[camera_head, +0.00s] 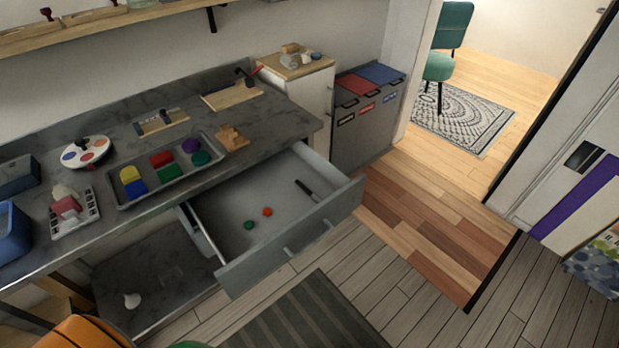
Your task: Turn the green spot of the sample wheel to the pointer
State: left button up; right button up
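The sample wheel (84,152), a white disc with small coloured spots, lies on the grey counter at the left. I make out orange, red and blue-looking spots on it. At this size I cannot pick out a green spot or a pointer with certainty. Neither of my grippers is in view, and nothing is seen touching the wheel.
A grey tray (122,205) with coloured blocks lies right of the wheel, and a white rack (75,217) in front. Blue bins (12,232) stand at the left edge. An open drawer (280,205) juts out below the counter, holding small items. Wooden floor lies right.

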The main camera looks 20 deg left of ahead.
aim_at(84, 152)
jog(key=j+u, duration=0.2)
jog(key=u, duration=0.35)
jog(key=k+j+u, duration=0.1)
jog(key=u, duration=1.4)
jog(key=k+j, duration=0.05)
jog(key=j, duration=0.05)
